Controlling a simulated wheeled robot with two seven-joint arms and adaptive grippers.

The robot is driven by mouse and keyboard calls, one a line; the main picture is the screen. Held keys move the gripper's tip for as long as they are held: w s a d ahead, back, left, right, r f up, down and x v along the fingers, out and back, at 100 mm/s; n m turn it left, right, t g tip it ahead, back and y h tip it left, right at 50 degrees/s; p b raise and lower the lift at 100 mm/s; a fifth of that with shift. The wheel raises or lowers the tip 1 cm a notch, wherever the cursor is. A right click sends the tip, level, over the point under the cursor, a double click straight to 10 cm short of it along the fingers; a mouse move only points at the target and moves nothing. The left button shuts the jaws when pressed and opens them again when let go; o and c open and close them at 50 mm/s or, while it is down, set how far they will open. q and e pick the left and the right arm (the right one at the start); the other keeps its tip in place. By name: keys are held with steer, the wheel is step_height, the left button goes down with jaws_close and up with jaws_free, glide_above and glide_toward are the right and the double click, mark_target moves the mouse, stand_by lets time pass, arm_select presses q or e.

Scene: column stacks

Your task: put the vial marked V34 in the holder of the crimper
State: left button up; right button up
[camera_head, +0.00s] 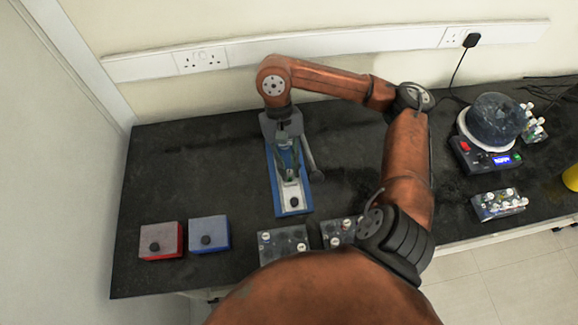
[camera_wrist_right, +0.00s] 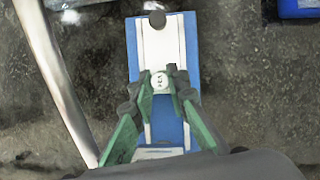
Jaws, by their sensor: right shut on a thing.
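My right gripper (camera_head: 289,168) points down over the crimper, a blue base with a white plate (camera_head: 293,191). In the right wrist view its green fingers (camera_wrist_right: 161,82) are shut on a small vial with a white round cap (camera_wrist_right: 159,79). The mark on the cap is too small to read. The blue base (camera_wrist_right: 133,50) lies under the vial, and a dark round piece (camera_wrist_right: 157,19) is on the plate beyond it. I cannot tell whether the vial touches the plate or a holder; the fingers hide the spot. My left gripper is not in view.
The crimper's metal lever (camera_head: 310,160) stands close beside the gripper. A red box (camera_head: 161,240) and a blue box (camera_head: 209,234) are at the front left. Vial racks (camera_head: 284,244) stand near the front edge. At right are a device with a dark bowl (camera_head: 494,120) and another rack (camera_head: 498,205).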

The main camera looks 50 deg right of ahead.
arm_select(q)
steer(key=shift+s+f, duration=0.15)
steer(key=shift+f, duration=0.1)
arm_select(e)
steer(key=shift+f, duration=0.3)
steer(key=o, duration=0.9)
steer(key=shift+o, duration=0.7)
steer(key=shift+o, duration=1)
steer(key=shift+r, duration=0.1)
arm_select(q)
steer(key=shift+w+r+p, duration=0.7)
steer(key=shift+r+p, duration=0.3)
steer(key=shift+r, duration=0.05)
arm_select(e)
steer(key=shift+r, duration=3)
